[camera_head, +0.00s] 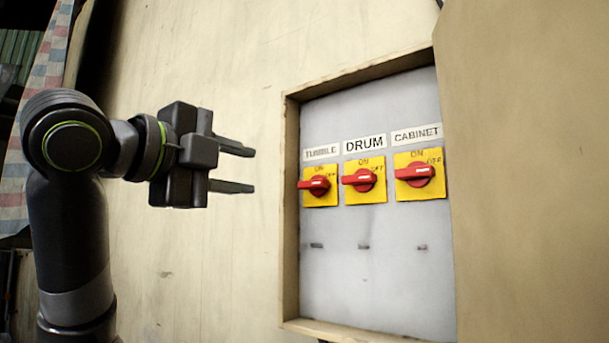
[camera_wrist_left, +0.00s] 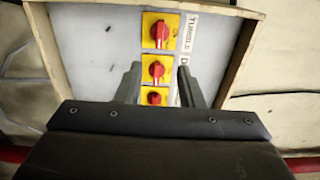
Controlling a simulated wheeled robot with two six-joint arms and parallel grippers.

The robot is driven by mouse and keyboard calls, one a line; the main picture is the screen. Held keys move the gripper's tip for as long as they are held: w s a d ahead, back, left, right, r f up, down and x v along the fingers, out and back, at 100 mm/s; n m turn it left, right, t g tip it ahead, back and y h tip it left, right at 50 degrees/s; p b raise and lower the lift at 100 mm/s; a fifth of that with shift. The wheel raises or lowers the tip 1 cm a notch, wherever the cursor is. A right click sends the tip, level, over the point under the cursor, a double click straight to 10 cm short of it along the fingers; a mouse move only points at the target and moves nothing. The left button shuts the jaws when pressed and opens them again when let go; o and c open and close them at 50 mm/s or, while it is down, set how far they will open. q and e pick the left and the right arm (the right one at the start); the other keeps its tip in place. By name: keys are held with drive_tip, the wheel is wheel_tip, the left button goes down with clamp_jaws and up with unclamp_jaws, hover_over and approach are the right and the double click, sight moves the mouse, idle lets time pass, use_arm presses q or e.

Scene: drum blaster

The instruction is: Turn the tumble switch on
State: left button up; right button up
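The tumble switch (camera_head: 317,186) is a red knob on a yellow plate, leftmost of three under the TUMBLE label (camera_head: 321,153). Its knob lies roughly horizontal, with ON marked above and OFF to the right. In the left wrist view the tumble switch (camera_wrist_left: 160,31) is the top one. My left gripper (camera_head: 250,170) is open and empty, left of the panel box and apart from the switches. In the left wrist view its fingers (camera_wrist_left: 158,72) appear either side of the middle switch, short of it. My right gripper is not in view.
The drum switch (camera_head: 362,180) and cabinet switch (camera_head: 416,174) sit to the right, knobs also roughly horizontal. A raised wooden frame (camera_head: 291,215) edges the grey panel (camera_head: 380,285). A large beige surface (camera_head: 530,180) stands at the right.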

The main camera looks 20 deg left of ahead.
sight(310, 184)
use_arm(q)
drive_tip(key=p+x, duration=0.6)
drive_tip(key=x, duration=0.7)
drive_tip(key=shift+w, duration=0.25)
drive_tip(key=shift+w+d+p, duration=0.25)
drive_tip(key=shift+w+p, duration=0.15)
drive_tip(key=shift+w, duration=0.15)
drive_tip(key=shift+f, duration=0.1)
drive_tip(key=shift+c, duration=0.4)
clamp_jaws()
